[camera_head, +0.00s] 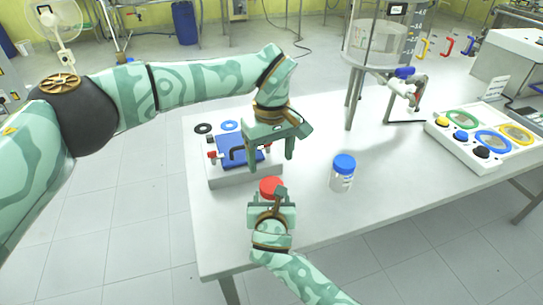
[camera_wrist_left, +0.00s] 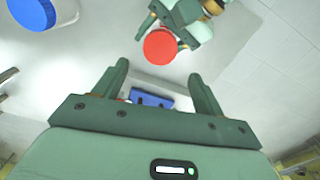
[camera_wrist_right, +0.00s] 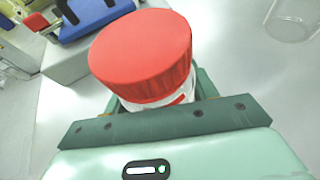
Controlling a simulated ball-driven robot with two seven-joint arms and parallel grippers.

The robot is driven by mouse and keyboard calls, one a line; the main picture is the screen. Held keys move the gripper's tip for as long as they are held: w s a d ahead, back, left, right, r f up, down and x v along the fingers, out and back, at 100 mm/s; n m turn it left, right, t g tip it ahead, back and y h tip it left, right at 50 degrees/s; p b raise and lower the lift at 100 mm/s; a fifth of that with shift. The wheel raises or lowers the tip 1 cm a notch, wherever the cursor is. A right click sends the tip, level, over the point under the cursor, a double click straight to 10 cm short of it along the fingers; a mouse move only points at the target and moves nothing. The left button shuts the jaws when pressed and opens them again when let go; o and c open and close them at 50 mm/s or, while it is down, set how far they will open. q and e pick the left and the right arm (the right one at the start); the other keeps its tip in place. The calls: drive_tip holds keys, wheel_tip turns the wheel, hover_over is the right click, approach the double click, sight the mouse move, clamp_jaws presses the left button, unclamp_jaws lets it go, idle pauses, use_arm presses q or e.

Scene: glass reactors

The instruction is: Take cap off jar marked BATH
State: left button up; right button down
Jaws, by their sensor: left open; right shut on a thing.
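A jar with a red cap (camera_head: 269,186) is held in my right gripper (camera_head: 270,200) near the table's front edge. In the right wrist view the red cap (camera_wrist_right: 142,55) is on the jar, and the white jar body (camera_wrist_right: 160,103) is between the fingers. My left gripper (camera_head: 268,150) is open and empty, above and behind the red cap. In the left wrist view the red cap (camera_wrist_left: 160,46) shows beyond the open fingers. A second jar (camera_head: 341,181) with a blue cap (camera_head: 344,162) stands upright to the right. I cannot read a BATH mark on either jar.
A blue clamp-like device (camera_head: 238,151) on a grey base sits at the table's left. Black and blue rings (camera_head: 229,126) lie behind it. A glass reactor (camera_head: 385,45) stands at the back. A white tray (camera_head: 508,151) with coloured rings is at right. The right front table is clear.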

sight(272, 185)
use_arm(q)
drive_tip(key=shift+m, duration=0.6)
drive_tip(key=shift+s+d+f, duration=0.1)
drive_tip(key=shift+f, duration=0.15)
drive_tip(key=shift+m, duration=0.3)
wheel_tip(272, 185, down, 8)
drive_tip(key=shift+r, duration=0.2)
drive_tip(key=c, duration=1)
drive_tip(key=n, duration=1)
drive_tip(key=shift+r, duration=0.1)
